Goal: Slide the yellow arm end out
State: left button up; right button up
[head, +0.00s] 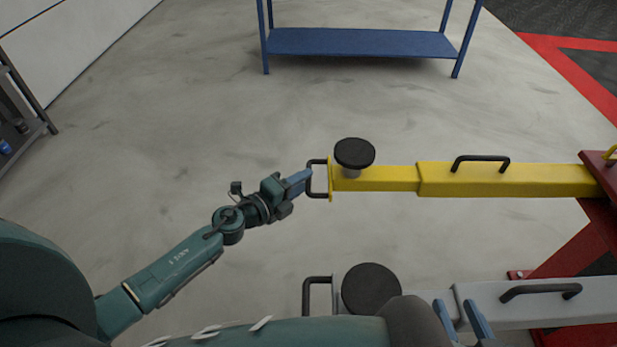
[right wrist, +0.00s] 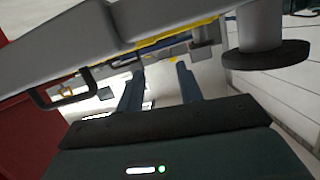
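The yellow arm (head: 380,179) reaches left from a red post, with a narrower end section beyond its thicker sleeve (head: 540,180). A black round pad (head: 354,153) stands on the end section. A black handle (head: 318,163) is fixed to its left tip. My left gripper (head: 307,178) is at this handle, its blue fingers close together over the handle's upright bar. The exact contact is too small to see. My right gripper (head: 463,320) is over the grey arm, fingers apart; it also shows empty in the right wrist view (right wrist: 160,85).
The grey arm (head: 530,306) lies nearer, with its own pad (head: 371,288), top handle (head: 541,291) and end handle (head: 318,281). A blue bench (head: 360,43) stands at the back. The red post (head: 598,215) is at the right. Floor left of the yellow arm is clear.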

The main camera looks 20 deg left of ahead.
pick_arm(q)
jog(key=shift+x, duration=1.45)
grip_shut()
